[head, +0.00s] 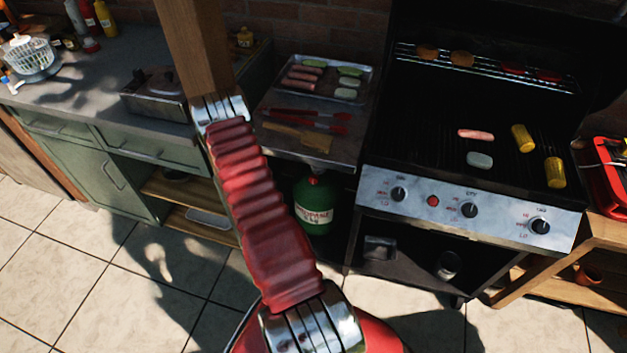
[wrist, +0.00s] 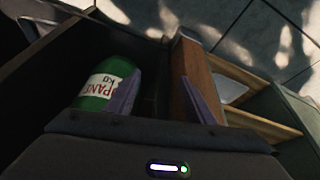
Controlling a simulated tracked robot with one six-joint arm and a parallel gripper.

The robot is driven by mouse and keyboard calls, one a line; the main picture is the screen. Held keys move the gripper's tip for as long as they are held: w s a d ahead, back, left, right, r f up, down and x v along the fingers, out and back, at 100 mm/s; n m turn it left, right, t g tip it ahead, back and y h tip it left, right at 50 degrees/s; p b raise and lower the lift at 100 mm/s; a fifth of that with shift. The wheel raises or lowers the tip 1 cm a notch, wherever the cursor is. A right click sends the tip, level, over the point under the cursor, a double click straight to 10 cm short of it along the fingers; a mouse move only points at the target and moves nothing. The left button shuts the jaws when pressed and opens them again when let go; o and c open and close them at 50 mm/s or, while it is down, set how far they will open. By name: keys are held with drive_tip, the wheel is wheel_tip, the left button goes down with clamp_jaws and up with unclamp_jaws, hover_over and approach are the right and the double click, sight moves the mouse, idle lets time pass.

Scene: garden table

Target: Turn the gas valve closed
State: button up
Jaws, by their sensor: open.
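The green gas cylinder (head: 315,212) stands under the side shelf, left of the grill, with a white propane label. A small red part (head: 312,180) shows at its top; I cannot make out the valve's setting. In the wrist view the green cylinder (wrist: 108,84) lies left of and beyond my gripper (wrist: 163,92), its label partly behind the left finger. The valve is not clearly visible there. My gripper is open, its fingers apart, with nothing seen held.
A brown wooden board (wrist: 193,68) shows beside the right finger; its distance is unclear. Wooden shelves (wrist: 255,105) lie to its right. The grill's control panel (head: 470,208) is right of the cylinder. A tray (head: 335,62) and red tongs (head: 310,117) lie above. Open tiled floor (head: 60,270) is at left.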

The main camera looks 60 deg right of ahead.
drive_tip(key=s+d+f+m+h, duration=0.1)
drive_tip(key=s+d+f+h, duration=0.2)
drive_tip(key=s+d+f, duration=0.15)
drive_tip(key=m+t+h, duration=0.1)
drive_tip(key=m+h, duration=0.1)
drive_tip(key=h, duration=0.9)
approach(313, 181)
drive_tip(key=a, duration=0.3)
drive_tip(key=shift+s+d+r, duration=0.1)
drive_tip(key=shift+s+r, duration=0.1)
drive_tip(key=shift+s, duration=0.1)
drive_tip(key=d, duration=0.4)
drive_tip(key=w+d, duration=0.1)
drive_tip(key=d, duration=0.4)
drive_tip(key=w+d, duration=0.1)
drive_tip(key=d, duration=0.3)
drive_tip(key=shift+w+d, duration=0.1)
drive_tip(key=shift+d, duration=0.2)
drive_tip(key=shift+c, duration=0.5)
